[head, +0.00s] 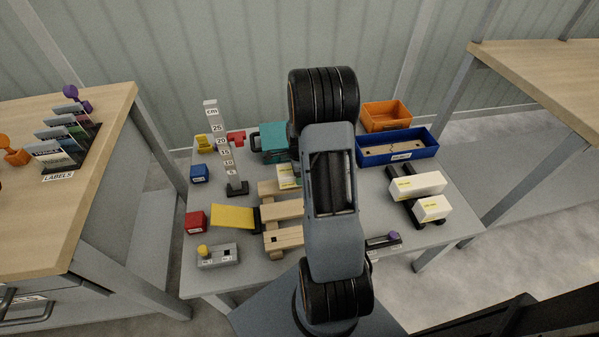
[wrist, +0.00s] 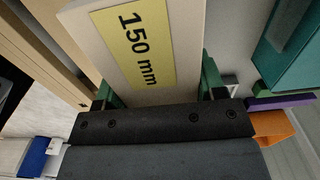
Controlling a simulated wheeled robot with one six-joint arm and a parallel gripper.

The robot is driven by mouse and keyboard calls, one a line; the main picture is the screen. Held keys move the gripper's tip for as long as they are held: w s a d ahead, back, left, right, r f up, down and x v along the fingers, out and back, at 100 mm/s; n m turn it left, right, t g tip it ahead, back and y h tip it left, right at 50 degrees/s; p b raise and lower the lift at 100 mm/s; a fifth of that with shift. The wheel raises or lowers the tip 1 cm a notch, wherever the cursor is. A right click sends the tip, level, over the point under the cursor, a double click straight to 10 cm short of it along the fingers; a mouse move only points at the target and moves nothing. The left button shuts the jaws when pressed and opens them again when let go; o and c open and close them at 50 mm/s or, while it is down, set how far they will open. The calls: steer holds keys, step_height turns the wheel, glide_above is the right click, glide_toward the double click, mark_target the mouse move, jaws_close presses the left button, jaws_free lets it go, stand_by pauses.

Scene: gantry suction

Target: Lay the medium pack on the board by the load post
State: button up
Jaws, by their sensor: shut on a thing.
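In the wrist view my gripper (wrist: 158,92) is shut on the medium pack (wrist: 188,25), a pale box with a yellow "150 mm" label. Green finger pads press its two sides. In the head view my arm hides the gripper, and part of a pale pack with a yellow label (head: 287,172) shows just left of the arm, above the wooden pieces. Several light wooden boards (head: 279,211) lie at mid table, partly behind my arm. I cannot tell which thing is the load post or whether the pack touches anything below.
A cm-scale post (head: 225,150) stands upright on the left. A yellow sloped plate (head: 233,216) adjoins the boards. Two white packs (head: 417,186) lie on a dark rack at right. A blue tray (head: 427,149), orange bin (head: 408,117) and teal case (head: 272,140) stand behind.

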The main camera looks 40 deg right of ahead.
steer(key=shift+f+b, duration=0.75)
steer(key=shift+f, duration=0.25)
steer(key=o, duration=1.2)
step_height(320, 180, up, 14)
steer(key=p, duration=0.3)
steer(key=shift+f, duration=0.1)
steer(key=shift+s+n, duration=0.1)
steer(key=shift+n, duration=1)
steer(key=s+a+r+n+t+p, duration=0.1)
steer(key=s+a+r+n+p, duration=0.3)
steer(key=r, duration=0.5)
steer(key=s+a+r+n+t+p, duration=0.1)
steer(key=s+a+r+n+p, duration=0.3)
steer(key=a+r+n+p, duration=0.3)
steer(key=s+a+r+n+t+p, duration=0.1)
steer(key=s+a+r+n+p, duration=0.3)
steer(key=a+r+n, duration=0.5)
steer(key=shift+s+a+r+n+t+p, duration=0.15)
steer(key=shift+r+n+p, duration=0.2)
steer(key=shift+r, duration=0.35)
steer(key=shift+a+r+n+t+p, duration=0.15)
steer(key=shift+r+n+p, duration=0.15)
steer(key=shift+r, duration=0.4)
